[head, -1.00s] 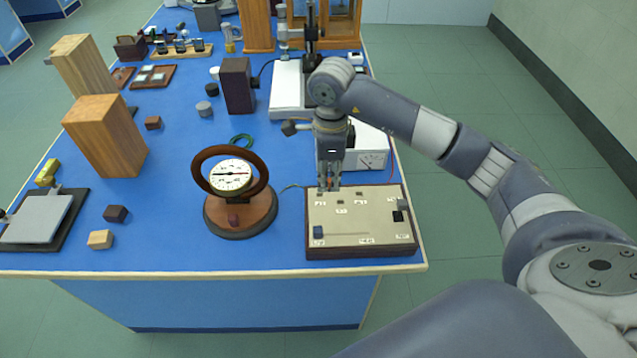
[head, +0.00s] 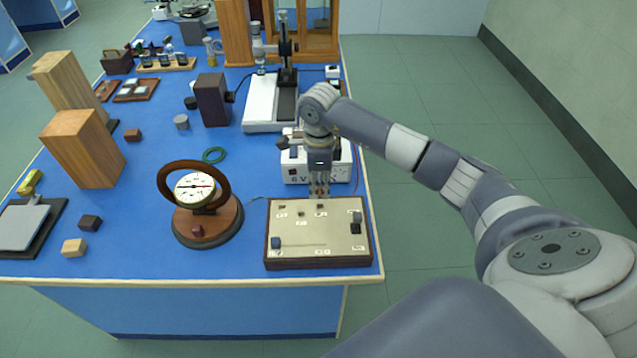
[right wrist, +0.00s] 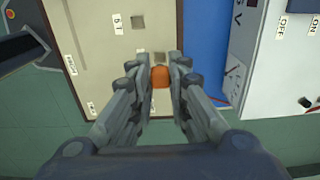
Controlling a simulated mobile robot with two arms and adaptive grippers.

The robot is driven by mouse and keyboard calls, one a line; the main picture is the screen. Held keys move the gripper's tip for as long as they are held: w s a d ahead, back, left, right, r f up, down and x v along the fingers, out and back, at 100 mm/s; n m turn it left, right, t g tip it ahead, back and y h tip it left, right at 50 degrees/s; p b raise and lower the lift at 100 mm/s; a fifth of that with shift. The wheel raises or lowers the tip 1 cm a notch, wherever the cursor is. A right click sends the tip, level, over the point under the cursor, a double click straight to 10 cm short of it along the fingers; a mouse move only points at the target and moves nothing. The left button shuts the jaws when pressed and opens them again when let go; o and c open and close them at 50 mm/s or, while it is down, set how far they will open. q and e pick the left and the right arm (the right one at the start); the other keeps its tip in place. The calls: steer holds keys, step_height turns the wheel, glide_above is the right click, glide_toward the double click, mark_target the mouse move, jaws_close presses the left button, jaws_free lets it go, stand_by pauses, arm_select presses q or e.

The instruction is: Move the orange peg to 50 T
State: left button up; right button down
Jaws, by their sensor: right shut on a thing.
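The orange peg (right wrist: 160,76) is between the fingers of my right gripper (right wrist: 159,72), which is shut on it. In the head view my right gripper (head: 319,192) is at the back edge of the beige panel (head: 318,240), near its middle. The panel has small square sockets and white labels; it also shows in the right wrist view (right wrist: 100,50). One socket (right wrist: 160,58) lies just beyond the peg. Most labels are too small to read. I cannot tell whether the peg's lower end touches the panel. My left gripper is not in view.
A white power box (head: 300,172) stands just behind the panel. A round dial instrument (head: 207,225) on a wooden base stands to its left. A dark blue knob (head: 276,243) is at the panel's front left, and a dark switch (head: 356,228) at its right. The bench's right edge is close.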

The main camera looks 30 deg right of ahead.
steer(key=shift+a+f+b, duration=0.1)
steer(key=shift+f+b, duration=0.35)
steer(key=shift+f, duration=0.45)
steer(key=shift+f+b, duration=0.75)
steer(key=shift+f, duration=0.3)
steer(key=shift+f+b, duration=0.35)
steer(key=shift+f, duration=0.05)
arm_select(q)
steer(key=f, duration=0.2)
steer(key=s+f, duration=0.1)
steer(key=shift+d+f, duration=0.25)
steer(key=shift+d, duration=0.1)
arm_select(e)
steer(key=c, duration=1.4)
jaws_free()
steer(key=shift+c, duration=0.2)
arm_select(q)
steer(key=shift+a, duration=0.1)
